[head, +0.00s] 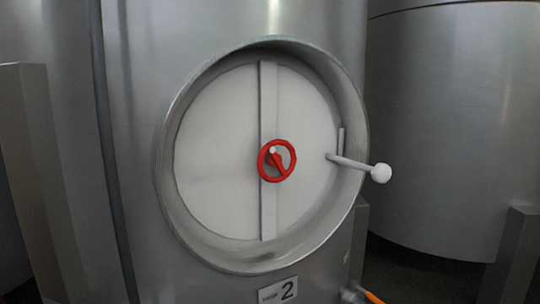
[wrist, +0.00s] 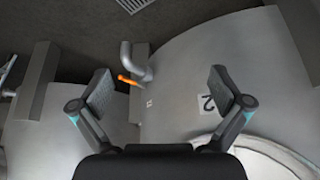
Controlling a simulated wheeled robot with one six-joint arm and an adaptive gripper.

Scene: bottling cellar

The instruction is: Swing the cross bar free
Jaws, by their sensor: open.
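The cross bar (head: 268,100) stands upright across the round pale door (head: 215,150) of a steel tank. A red handwheel (head: 290,160) sits at the middle of the bar. A lever with a white ball knob (head: 381,173) sticks out at the door's right side. In the wrist view my gripper (wrist: 161,92) is open, with nothing between its fingers. Part of the door's round rim (wrist: 285,150) shows at lower right there, beyond the right finger. The bar and handwheel are outside the wrist view, and my gripper is outside the head view.
A label with a 2 (head: 278,291) is below the door; it also shows in the wrist view (wrist: 207,103). A pipe fitting with an orange handle (wrist: 130,80) juts from the tank's lower part. Another tank (head: 450,130) stands at right. Grey posts (head: 40,180) flank the tank.

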